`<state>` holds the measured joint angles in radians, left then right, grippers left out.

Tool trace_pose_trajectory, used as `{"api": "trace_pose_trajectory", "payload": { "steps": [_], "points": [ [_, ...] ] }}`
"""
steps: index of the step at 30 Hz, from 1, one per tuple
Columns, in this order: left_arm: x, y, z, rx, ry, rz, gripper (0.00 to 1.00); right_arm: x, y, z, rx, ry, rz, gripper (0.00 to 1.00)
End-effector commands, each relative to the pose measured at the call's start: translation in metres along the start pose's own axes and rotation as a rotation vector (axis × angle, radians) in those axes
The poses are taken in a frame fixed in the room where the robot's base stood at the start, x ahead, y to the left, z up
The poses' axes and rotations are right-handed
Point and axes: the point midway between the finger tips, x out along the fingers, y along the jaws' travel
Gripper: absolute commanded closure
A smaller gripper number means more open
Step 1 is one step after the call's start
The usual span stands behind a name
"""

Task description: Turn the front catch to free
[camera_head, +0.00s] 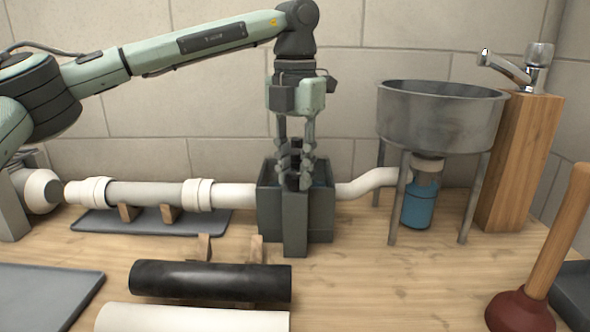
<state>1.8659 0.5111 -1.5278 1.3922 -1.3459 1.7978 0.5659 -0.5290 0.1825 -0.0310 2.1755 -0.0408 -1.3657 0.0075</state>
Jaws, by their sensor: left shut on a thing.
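A dark grey box-like fixture (321,215) stands on the bench where the white pipe run meets it, with a post (295,225) on its front face. My left gripper (295,178) points straight down over the front of the fixture. Its fingers are shut on a small black part at the top of the post, which appears to be the front catch. The fingers cover most of the catch, so its turn angle cannot be told. My right gripper is not in view.
A white pipe (150,194) runs left from the fixture over a grey mat (95,222). A metal basin (440,120) on legs and a blue bottle (419,208) stand right. A black pipe (210,281), white pipe (190,319) and plunger (520,311) are in front. Bench right of centre is clear.

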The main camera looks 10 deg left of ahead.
Motion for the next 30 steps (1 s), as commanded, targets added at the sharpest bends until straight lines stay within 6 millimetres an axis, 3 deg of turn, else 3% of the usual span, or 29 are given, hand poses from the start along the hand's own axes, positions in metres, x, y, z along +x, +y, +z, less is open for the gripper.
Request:
{"api": "trace_pose_trajectory", "payload": {
  "steps": [30],
  "points": [
    [0.001,0.0,0.0,-0.959,0.0,0.001,1.0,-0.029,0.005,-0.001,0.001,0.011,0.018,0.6]
  ]
}}
